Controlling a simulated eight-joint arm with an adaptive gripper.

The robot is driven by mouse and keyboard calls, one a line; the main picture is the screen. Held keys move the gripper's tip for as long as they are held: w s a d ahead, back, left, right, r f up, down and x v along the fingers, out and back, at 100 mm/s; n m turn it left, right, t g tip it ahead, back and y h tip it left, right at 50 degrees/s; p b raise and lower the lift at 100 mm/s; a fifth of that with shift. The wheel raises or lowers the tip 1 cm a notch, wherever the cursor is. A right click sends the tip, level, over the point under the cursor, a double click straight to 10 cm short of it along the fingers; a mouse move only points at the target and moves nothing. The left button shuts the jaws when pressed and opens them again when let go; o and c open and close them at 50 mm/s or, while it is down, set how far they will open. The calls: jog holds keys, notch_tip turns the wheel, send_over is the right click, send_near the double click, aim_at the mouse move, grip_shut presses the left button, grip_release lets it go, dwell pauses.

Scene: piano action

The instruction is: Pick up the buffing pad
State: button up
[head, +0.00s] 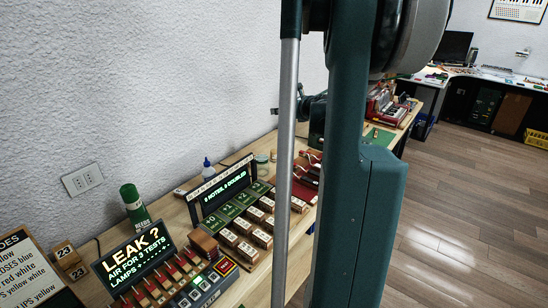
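I cannot make out a buffing pad for certain in the head view. A small brown block (204,244) stands on the wooden workbench (283,290), between a lit "LEAK?" panel (140,252) and rows of wooden blocks (238,243); I cannot tell what it is. My gripper is not in view. My own teal column and arm parts fill the middle of the picture and hide part of the bench.
A lit "NOTES" display (223,193), a green canister (133,205) and a blue-capped bottle (208,169) stand along the wall side. A red-trimmed device (385,105) sits farther down the bench. Open wooden floor (470,200) lies to the right.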

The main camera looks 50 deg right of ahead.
send_near(276, 153)
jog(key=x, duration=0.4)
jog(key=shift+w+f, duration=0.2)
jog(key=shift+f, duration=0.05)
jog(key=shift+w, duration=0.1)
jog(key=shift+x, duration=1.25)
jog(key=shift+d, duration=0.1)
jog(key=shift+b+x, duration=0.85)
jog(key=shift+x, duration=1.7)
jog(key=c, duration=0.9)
